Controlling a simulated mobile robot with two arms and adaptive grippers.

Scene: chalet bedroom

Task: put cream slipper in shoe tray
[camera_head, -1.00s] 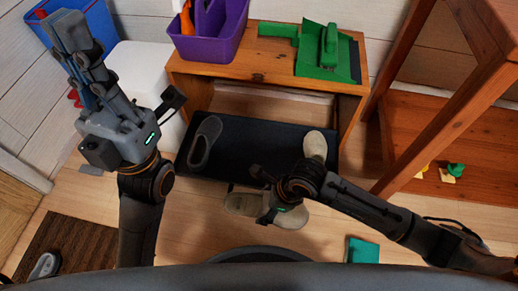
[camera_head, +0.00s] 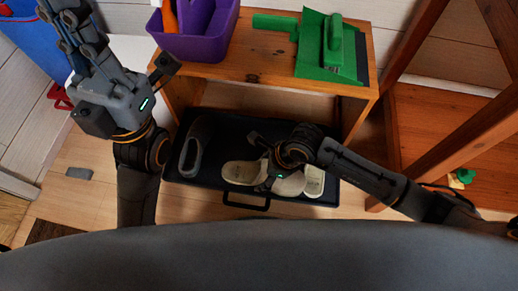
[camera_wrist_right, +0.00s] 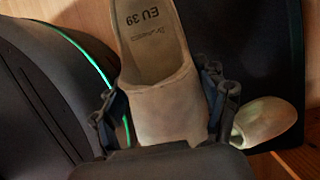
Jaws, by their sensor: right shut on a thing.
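My right gripper (camera_head: 272,172) is shut on a cream slipper (camera_head: 243,173), gripping it across the toe half. In the right wrist view the held slipper (camera_wrist_right: 165,100) sits between the fingers, with "EU 39" on its insole. It is over the front of the black shoe tray (camera_head: 215,180); I cannot tell whether it touches the tray. Another cream slipper (camera_head: 314,182) is at the tray's right end, partly hidden by my arm; its toe shows in the wrist view (camera_wrist_right: 265,120). A grey slipper (camera_head: 195,147) lies at the tray's left end. My left gripper (camera_head: 70,25) is raised at upper left, its opening unclear.
A wooden bench (camera_head: 255,70) stands over the tray's back, carrying a purple caddy (camera_head: 200,35) and a green dustpan and brush (camera_head: 330,50). A wooden shelf unit (camera_head: 420,120) stands at right. A blue bin (camera_head: 35,50) is at upper left.

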